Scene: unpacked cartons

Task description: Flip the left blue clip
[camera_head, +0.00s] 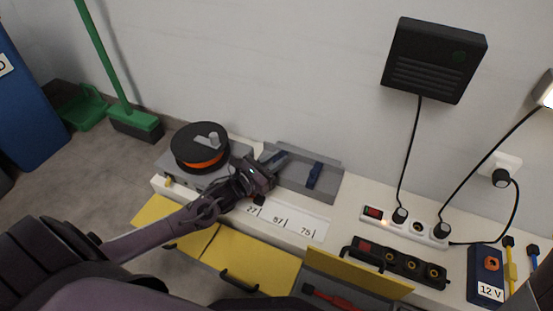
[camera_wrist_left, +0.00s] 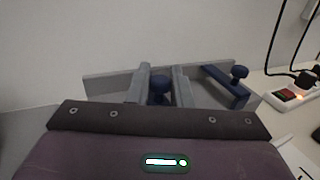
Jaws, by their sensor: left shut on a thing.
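The left blue clip (camera_head: 279,157) sits on a grey fixture (camera_head: 330,189) against the wall and is partly covered by my left gripper (camera_head: 267,164) in the head view. In the left wrist view, its round dark-blue knob (camera_wrist_left: 160,89) is between the two grey fingers of the left gripper (camera_wrist_left: 160,80). The left gripper is shut on this clip. The right blue clip (camera_head: 314,175) lies slanted on the same fixture, apart from the gripper; its knob and bar also show in the left wrist view (camera_wrist_left: 237,85). My right gripper is not in view.
A black and orange reel (camera_head: 201,146) stands left of the gripper. A label strip with numbers (camera_head: 290,221) lies in front. Yellow drawers or flaps (camera_head: 255,265) are below. A white power strip (camera_head: 405,227) and a black socket block (camera_head: 400,263) are to the right.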

